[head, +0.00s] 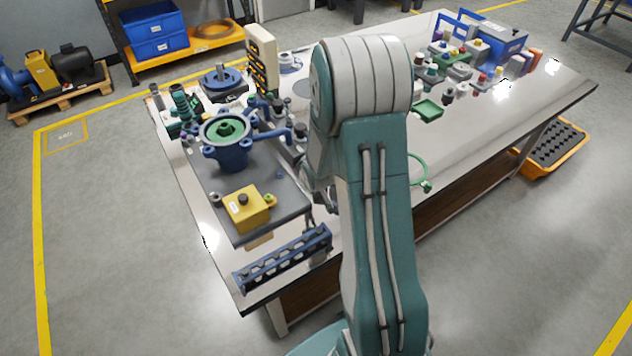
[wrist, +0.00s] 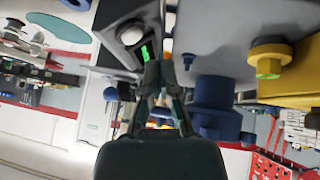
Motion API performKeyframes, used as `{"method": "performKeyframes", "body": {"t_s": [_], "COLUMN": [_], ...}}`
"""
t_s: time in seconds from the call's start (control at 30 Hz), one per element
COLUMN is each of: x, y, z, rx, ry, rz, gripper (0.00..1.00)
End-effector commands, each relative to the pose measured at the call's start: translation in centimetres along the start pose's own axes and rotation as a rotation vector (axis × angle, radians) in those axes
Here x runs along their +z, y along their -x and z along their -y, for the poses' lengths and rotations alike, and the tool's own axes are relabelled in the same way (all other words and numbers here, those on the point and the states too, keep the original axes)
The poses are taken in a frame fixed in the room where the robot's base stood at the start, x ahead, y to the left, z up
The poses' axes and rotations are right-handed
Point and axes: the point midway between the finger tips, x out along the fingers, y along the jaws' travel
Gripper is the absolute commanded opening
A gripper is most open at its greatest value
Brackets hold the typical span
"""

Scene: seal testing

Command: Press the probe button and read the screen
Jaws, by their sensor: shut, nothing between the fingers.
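In the wrist view, a dark box carries a pale round button-like part (wrist: 131,34) and a small lit green screen (wrist: 146,53). The screen is too small and blurred to read. My gripper (wrist: 163,66) is shut and empty, with its fingertips close beside the screen in the picture. I cannot tell whether they touch the box. In the head view, my arm hides much of the gripper and this box cannot be made out. A yellow box (head: 247,211) with a dark knob on top stands on the grey plate of the workbench; it also shows in the wrist view (wrist: 287,82).
A blue flanged fitting (head: 231,153) stands behind the yellow box on the grey plate (head: 208,190). A blue rack (head: 283,258) lies along the near bench edge. A cream upright panel (head: 262,57) stands farther back. Several small parts crowd the far right bench.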

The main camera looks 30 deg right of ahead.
Motion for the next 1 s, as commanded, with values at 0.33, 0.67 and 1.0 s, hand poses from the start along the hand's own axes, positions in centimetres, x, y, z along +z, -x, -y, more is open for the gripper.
{"method": "performKeyframes", "body": {"t_s": [0.33, 0.67, 1.0], "x": [0.80, 0.79, 0.79], "y": [-1.09, -1.07, -1.06], "z": [-0.82, -0.81, -0.81], "rx": [0.000, 0.000, 0.000], "ry": [0.000, 0.000, 0.000], "rz": [-0.001, -0.001, -0.001], "gripper": [0.00, 0.00, 0.00]}}
